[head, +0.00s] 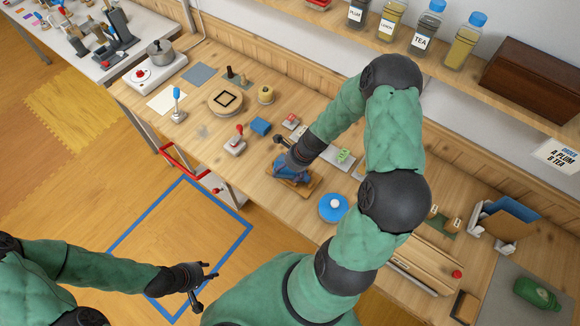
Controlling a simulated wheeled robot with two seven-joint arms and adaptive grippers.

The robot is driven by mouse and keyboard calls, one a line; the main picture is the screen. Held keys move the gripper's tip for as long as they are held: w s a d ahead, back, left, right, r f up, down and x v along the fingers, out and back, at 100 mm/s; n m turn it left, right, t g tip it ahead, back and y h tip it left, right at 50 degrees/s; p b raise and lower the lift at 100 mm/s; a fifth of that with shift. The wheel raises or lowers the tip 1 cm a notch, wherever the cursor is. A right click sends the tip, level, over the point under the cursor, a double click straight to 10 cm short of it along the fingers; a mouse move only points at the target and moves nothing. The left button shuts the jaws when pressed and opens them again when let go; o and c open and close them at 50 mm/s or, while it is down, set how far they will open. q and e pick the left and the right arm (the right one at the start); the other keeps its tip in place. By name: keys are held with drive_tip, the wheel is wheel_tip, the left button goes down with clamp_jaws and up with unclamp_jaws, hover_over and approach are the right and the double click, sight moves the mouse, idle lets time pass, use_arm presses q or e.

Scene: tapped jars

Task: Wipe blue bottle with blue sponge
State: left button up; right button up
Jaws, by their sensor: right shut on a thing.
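My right gripper (284,158) is low over the bench, at a small wooden board (302,188), and is shut on a blue thing (290,174). The gripper and arm partly cover this thing, so I cannot tell whether it is a bottle or a sponge. My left gripper (207,287) is open and empty over the floor, away from the bench. No plainly blue bottle shows.
A blue round lid-like thing (333,208) lies right of the board. A red-knobbed lever (236,142), a round wooden piece (225,101) and a blue-topped stand (176,101) are to the left. Blue-lidded jars (427,28) stand on the shelf. A green bottle (536,293) lies far right.

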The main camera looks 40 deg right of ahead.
idle(0.3)
drive_tip(key=shift+w+d+p, duration=0.25)
drive_tip(key=shift+d+p, duration=0.2)
drive_tip(key=shift+d, duration=0.4)
drive_tip(key=shift+w+d+p, duration=0.2)
drive_tip(key=shift+d+p, duration=0.25)
drive_tip(key=shift+d, duration=0.55)
drive_tip(key=shift+w+d, duration=0.1)
drive_tip(key=shift+d, duration=0.05)
drive_tip(key=shift+w+d+p, duration=0.25)
drive_tip(key=shift+d+p, duration=0.15)
drive_tip(key=shift+d, duration=0.5)
drive_tip(key=shift+w+d+p, duration=0.25)
drive_tip(key=shift+d+p, duration=0.15)
drive_tip(key=shift+d, duration=0.45)
drive_tip(key=shift+r, duration=0.1)
wheel_tip(320, 180, up, 7)
drive_tip(key=p, duration=0.6)
drive_tip(key=shift+p, duration=0.3)
